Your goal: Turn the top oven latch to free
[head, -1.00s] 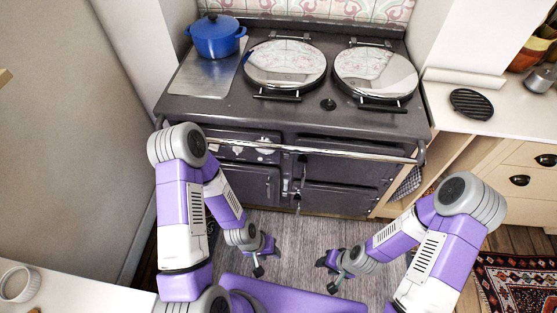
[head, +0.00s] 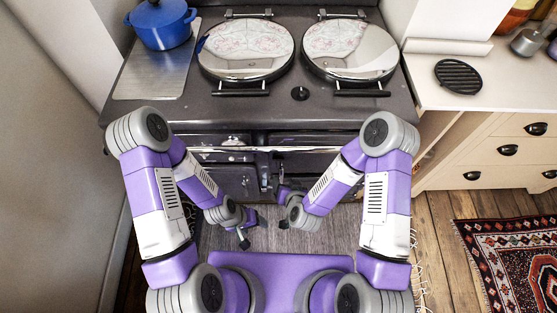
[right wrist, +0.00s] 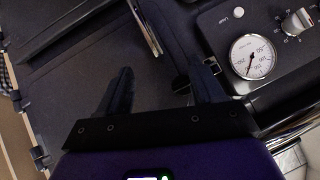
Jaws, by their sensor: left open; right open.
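The dark range oven (head: 235,115) stands ahead of me. In the head view its latch area (head: 265,172), between the left and right doors, is small and partly covered by my right gripper. In the right wrist view a dark door panel (right wrist: 70,75) fills the left, and a slim upright metal piece (right wrist: 148,28) stands above the gap between my fingers. I cannot tell surely which part is the top latch. My right gripper (head: 283,206) is open with nothing held; its fingers also show in the right wrist view (right wrist: 160,90). My left gripper (head: 253,231) is open, low and empty.
The chrome front rail (head: 245,150) crosses above the doors. A round gauge (right wrist: 253,56) and a knob (right wrist: 298,22) are right of the fingers. A blue pot (head: 161,24) and two shut hob lids (head: 245,48) are on top. A wooden counter (head: 430,90) stands right.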

